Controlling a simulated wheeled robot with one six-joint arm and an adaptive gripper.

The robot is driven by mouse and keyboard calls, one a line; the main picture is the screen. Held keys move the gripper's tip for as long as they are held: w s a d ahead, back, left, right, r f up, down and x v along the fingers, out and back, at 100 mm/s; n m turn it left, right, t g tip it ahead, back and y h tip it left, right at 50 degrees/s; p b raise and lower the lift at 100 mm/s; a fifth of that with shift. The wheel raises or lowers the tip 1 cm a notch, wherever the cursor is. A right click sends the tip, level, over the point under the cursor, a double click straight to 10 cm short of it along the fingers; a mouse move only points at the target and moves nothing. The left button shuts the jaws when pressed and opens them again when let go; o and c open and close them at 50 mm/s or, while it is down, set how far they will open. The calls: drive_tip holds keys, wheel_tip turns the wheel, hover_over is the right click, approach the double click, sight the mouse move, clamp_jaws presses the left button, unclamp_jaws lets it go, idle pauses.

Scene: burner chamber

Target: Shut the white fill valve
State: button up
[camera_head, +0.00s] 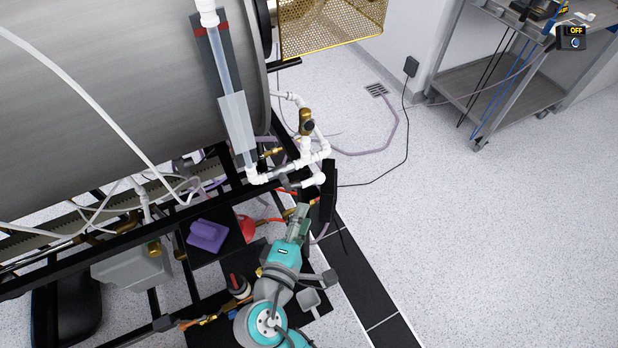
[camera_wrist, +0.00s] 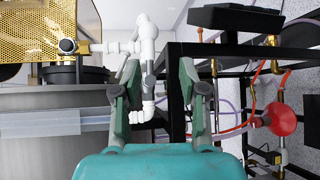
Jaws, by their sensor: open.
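White pipework (camera_head: 290,172) runs beside the lower end of the sight tube, by the tank's right end. The fill valve seems to be part of it, but I cannot tell its handle or its position clearly. In the wrist view the white pipe (camera_wrist: 148,42) stands upright ahead, with a small grey piece (camera_wrist: 149,80) on it between my fingers' lines of sight. My gripper (camera_head: 300,212) is just below this pipework in the head view. In the wrist view my gripper (camera_wrist: 160,78) has its fingers spread apart, with nothing held; contact with the pipe cannot be told.
The black frame (camera_head: 228,182) surrounds the pipes closely. A red funnel (camera_head: 247,228) and a purple object (camera_head: 207,236) are left of my arm. A brass fitting (camera_head: 306,122) stands above the pipes. A metal cart (camera_head: 500,75) is at upper right. The floor at right is mostly clear.

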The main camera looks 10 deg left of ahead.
sight(311, 179)
drive_tip(key=x, duration=0.3)
drive_tip(key=r+x, duration=0.1)
drive_tip(key=x, duration=0.3)
drive_tip(key=a+x, duration=0.1)
drive_tip(key=x, duration=0.2)
drive_tip(key=shift+w+r, duration=0.2)
drive_tip(key=shift+w, duration=0.2)
clamp_jaws()
